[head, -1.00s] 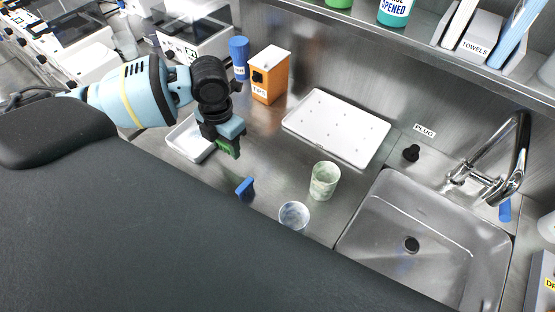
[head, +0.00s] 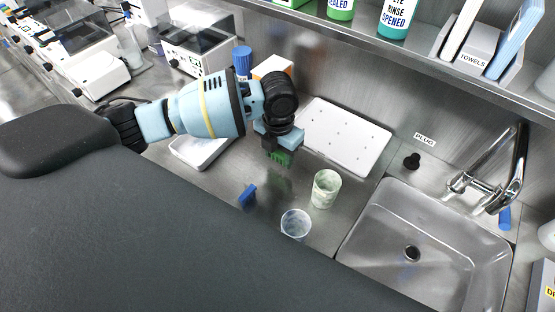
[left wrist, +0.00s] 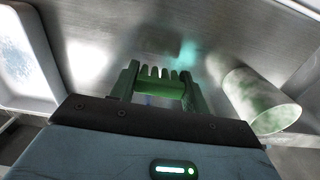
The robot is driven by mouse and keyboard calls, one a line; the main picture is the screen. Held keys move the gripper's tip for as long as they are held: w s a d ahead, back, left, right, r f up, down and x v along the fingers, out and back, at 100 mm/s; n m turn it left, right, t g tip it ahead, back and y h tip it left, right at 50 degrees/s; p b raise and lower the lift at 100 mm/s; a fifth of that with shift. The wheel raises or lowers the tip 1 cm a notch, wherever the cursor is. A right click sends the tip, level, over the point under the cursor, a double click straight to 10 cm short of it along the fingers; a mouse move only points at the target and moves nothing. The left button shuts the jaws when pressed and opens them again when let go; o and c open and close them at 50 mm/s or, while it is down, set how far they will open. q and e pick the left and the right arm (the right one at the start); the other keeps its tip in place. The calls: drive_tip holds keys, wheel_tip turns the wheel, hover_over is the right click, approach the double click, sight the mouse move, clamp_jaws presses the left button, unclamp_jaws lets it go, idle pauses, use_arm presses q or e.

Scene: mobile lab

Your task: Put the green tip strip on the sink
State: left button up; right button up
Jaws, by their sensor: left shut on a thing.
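The green tip strip (left wrist: 160,84) is held between the fingers of my left gripper (left wrist: 160,92) in the left wrist view, its row of tips pointing away from the wrist. In the head view the strip (head: 281,157) shows just under my left gripper (head: 278,152), above the steel counter and left of the green-stained cup (head: 326,188). The left gripper is shut on it. The sink (head: 425,235) is an empty steel basin at the right, well apart from the gripper. My right gripper is not in view.
A clear cup (head: 295,224) and a blue object (head: 247,195) stand near the counter's front. A white perforated board (head: 345,137) lies behind the gripper. A white tray (head: 200,150) is at left. The faucet (head: 500,185) and black plug (head: 411,161) are by the sink.

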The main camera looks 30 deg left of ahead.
sight(278, 161)
use_arm(q)
drive_tip(key=shift+s+a+f, duration=0.1)
drive_tip(key=shift+f, duration=1.35)
drive_tip(key=shift+f, duration=0.1)
drive_tip(key=shift+f, duration=0.1)
drive_tip(key=o, duration=0.9)
drive_tip(key=shift+o, duration=0.2)
wheel_tip(278, 161, up, 12)
drive_tip(key=shift+r+p, duration=0.2)
drive_tip(key=shift+p, duration=0.2)
